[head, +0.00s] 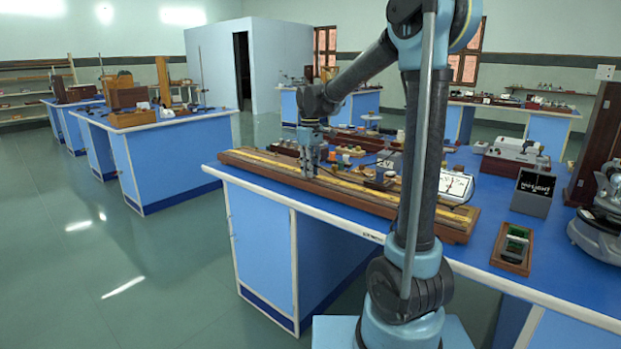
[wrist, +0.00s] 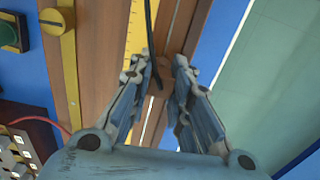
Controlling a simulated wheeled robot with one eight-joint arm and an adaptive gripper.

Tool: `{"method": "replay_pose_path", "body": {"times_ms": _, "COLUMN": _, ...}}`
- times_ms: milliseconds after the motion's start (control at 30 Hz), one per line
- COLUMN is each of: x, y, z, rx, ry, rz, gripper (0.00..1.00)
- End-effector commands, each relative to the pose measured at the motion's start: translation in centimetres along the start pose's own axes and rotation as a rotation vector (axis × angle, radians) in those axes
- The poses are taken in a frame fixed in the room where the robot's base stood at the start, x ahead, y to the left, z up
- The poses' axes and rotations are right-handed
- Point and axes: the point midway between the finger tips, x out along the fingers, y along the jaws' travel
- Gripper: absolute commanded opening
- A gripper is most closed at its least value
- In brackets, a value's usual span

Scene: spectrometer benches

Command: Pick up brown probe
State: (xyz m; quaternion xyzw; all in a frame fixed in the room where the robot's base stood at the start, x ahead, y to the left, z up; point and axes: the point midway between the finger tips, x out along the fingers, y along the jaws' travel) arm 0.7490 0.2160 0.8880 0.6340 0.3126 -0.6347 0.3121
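My gripper (head: 309,172) is over the long wooden board (head: 255,163) on the blue bench, pointing down. In the wrist view its two fingers (wrist: 163,66) stand apart with a gap between the tips. A small brown piece (wrist: 166,82), which looks like the brown probe, shows in this gap above or on the board. A dark cable (wrist: 149,28) runs down to it from the top of the picture. I see no clear contact between the fingers and the brown piece. In the head view the probe is too small to make out at the gripper.
A yellow scale strip (wrist: 136,36) runs along the board. A round brass knob (wrist: 52,21) and a green button (wrist: 8,33) lie to the left in the wrist view. A white meter (head: 456,185) and a dark box (head: 533,192) stand on the bench at right. Green floor lies beyond the bench edge.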

Motion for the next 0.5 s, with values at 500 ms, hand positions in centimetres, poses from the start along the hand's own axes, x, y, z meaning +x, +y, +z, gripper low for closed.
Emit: {"method": "replay_pose_path", "body": {"times_ms": 500, "x": -0.69, "y": 0.07, "z": 0.1, "rx": 0.001, "ry": 0.0, "rz": 0.0, "gripper": 0.0}}
